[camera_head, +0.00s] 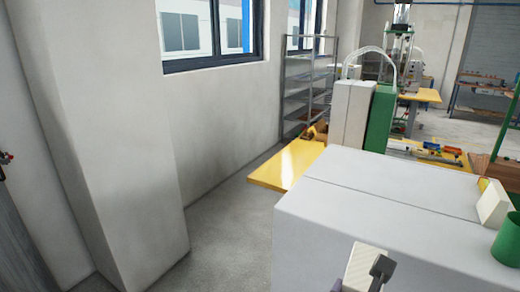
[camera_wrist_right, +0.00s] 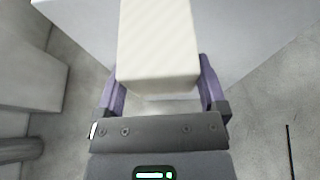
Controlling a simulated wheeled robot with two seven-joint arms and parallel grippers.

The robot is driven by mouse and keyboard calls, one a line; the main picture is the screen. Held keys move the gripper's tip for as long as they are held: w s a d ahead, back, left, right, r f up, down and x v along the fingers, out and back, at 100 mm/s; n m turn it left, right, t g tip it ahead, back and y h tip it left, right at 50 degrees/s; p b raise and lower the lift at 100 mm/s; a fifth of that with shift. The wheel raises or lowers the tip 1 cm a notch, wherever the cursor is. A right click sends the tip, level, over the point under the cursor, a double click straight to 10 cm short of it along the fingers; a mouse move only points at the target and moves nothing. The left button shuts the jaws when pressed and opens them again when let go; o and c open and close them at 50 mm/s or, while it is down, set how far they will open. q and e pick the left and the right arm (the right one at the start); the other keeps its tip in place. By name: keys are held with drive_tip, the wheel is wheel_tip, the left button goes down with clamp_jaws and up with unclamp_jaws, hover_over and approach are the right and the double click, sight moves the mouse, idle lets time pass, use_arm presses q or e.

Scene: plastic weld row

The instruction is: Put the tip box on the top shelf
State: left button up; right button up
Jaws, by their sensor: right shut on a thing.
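A cream, block-shaped box, which looks like the tip box (camera_wrist_right: 158,45), is between the purple fingers of my right gripper (camera_wrist_right: 160,80). The gripper is shut on it. In the head view the cream box (camera_head: 362,266) shows at the bottom, beside a dark grey part of the right gripper (camera_head: 381,271), in front of the white cabinet. Its lower part is cut off by the frame. A grey metal rack with several shelves (camera_head: 305,88) stands against the far wall; its top shelf is small in view. My left gripper is not in view.
A large white cabinet (camera_head: 370,190) fills the right foreground. A green cup (camera_head: 508,240) and another cream block (camera_head: 493,203) stand on its right side. A yellow table (camera_head: 288,164) lies beyond. Bare floor (camera_head: 228,222) is clear between wall and cabinet.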

use_arm(q)
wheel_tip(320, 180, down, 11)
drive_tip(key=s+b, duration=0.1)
drive_tip(key=b, duration=0.6)
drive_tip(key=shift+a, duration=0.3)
use_arm(e)
drive_tip(key=s+a+f, duration=0.2)
drive_tip(key=s+f, duration=0.1)
drive_tip(key=f, duration=0.4)
drive_tip(key=shift+s, duration=0.15)
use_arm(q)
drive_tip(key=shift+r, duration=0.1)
use_arm(e)
drive_tip(key=shift+a, duration=0.15)
